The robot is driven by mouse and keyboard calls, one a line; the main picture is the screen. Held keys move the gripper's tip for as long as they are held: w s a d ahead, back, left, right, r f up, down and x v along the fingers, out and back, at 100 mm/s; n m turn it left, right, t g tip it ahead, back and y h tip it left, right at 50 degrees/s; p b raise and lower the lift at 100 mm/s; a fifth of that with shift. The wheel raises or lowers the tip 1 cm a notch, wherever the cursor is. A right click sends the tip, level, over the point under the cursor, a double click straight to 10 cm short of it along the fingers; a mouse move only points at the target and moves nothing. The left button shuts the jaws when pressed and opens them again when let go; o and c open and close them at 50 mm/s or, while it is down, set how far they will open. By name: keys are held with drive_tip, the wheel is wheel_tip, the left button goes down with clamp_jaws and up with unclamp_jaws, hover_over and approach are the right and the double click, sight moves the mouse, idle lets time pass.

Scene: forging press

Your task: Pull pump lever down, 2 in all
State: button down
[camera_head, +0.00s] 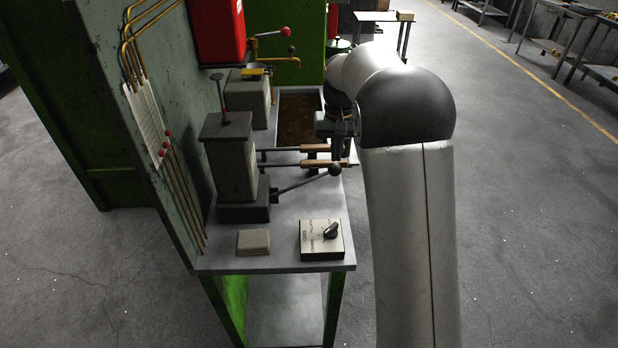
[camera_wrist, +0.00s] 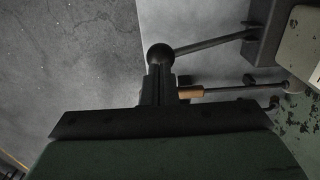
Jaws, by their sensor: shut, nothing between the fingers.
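A dark lever (camera_head: 305,183) with a round black ball knob (camera_head: 335,170) sticks out to the right and slightly up from the base of the small press (camera_head: 236,160), and I take it for the pump lever. In the wrist view the knob (camera_wrist: 159,55) sits right at the tips of my gripper (camera_wrist: 157,75), and its rod runs off to the right. My gripper's fingers are shut with nothing between them. I cannot tell whether they touch the knob. In the head view my gripper (camera_head: 341,152) is partly hidden by my arm, just above the knob.
Wooden-handled rods (camera_head: 314,148) lie close behind the lever. A selector box (camera_head: 322,252) with a black knob and a pale block (camera_head: 253,241) stand at the bench front. A red box (camera_head: 218,30) and brass pipes (camera_head: 128,45) are at the wall. Open floor lies right of the bench.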

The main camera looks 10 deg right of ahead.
drive_tip(key=shift+s+d+f+b, duration=0.1)
drive_tip(key=shift+d+f+b, duration=0.15)
drive_tip(key=shift+f+b, duration=0.75)
drive_tip(key=shift+w+d+f+b, duration=0.1)
drive_tip(key=shift+d+f+b, duration=0.25)
drive_tip(key=shift+f, duration=1.2)
drive_tip(key=shift+s+d+f+b, duration=0.15)
drive_tip(key=shift+f+b, duration=0.65)
drive_tip(key=shift+f, duration=0.45)
drive_tip(key=shift+f, duration=0.1)
drive_tip(key=shift+d+f+b, duration=0.15)
drive_tip(key=shift+f+b, duration=0.6)
drive_tip(key=shift+f, duration=0.35)
drive_tip(key=shift+r, duration=0.15)
drive_tip(key=r+p, duration=0.2)
drive_tip(key=r, duration=0.1)
drive_tip(key=a+r+p, duration=0.1)
drive_tip(key=r+p, duration=0.2)
drive_tip(key=a+r+p, duration=0.1)
drive_tip(key=r+p, duration=0.2)
drive_tip(key=r, duration=0.1)
drive_tip(key=shift+r, duration=0.1)
